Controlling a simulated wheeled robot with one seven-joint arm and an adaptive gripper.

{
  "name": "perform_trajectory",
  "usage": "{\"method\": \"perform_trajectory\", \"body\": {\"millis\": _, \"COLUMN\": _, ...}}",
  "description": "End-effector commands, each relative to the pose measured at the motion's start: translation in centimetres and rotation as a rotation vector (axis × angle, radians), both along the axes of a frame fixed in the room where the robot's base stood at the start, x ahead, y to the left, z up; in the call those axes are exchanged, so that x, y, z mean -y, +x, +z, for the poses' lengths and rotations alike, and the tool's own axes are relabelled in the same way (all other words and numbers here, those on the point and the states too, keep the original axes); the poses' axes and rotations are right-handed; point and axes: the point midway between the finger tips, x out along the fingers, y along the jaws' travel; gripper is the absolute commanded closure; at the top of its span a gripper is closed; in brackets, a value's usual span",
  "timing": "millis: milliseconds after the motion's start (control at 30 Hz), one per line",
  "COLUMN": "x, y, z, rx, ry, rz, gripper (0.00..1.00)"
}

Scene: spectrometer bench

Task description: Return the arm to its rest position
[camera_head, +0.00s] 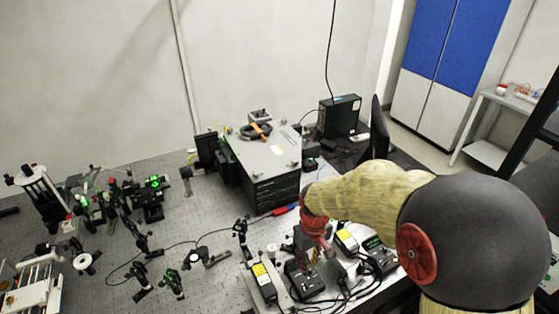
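My arm comes in from the right edge. Its pale yellow link bends over the right part of the bench (200,262) and ends in a red wrist joint. My gripper (312,258) hangs below this joint, just above the small boxes and cables at the bench's front. It is small and partly merged with the dark things behind it, so its fingers do not show clearly. I cannot tell whether it holds anything.
A large grey instrument box (272,165) stands behind my wrist. A black computer case (339,116) and a monitor (376,128) stand farther back. Yellow-labelled boxes (263,283) and cables crowd the front. Optics mounts fill the left. A cabinet (440,95) stands at back right.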

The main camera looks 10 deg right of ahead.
Motion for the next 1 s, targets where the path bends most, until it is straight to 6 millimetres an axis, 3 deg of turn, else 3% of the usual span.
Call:
{"method": "perform_trajectory", "body": {"millis": 133, "x": 0.0, "y": -0.2, "z": 0.0, "rx": -0.007, "ry": 0.000, "rz": -0.029, "gripper": 0.77}}
{"method": "perform_trajectory", "body": {"millis": 267, "x": 0.2, "y": -3.2, "z": -0.4, "rx": -0.063, "ry": -0.007, "rz": -0.090, "gripper": 0.77}}
{"method": "perform_trajectory", "body": {"millis": 700, "x": 1.5, "y": -12.1, "z": 7.0, "rx": 0.145, "ry": 0.025, "rz": -0.275, "gripper": 0.77}}
{"method": "perform_trajectory", "body": {"millis": 900, "x": 2.2, "y": -15.8, "z": 8.8, "rx": 0.326, "ry": 0.058, "rz": -0.311, "gripper": 0.77}}
{"method": "perform_trajectory", "body": {"millis": 1000, "x": 2.4, "y": -16.7, "z": 9.6, "rx": 0.410, "ry": 0.071, "rz": -0.316, "gripper": 0.77}}
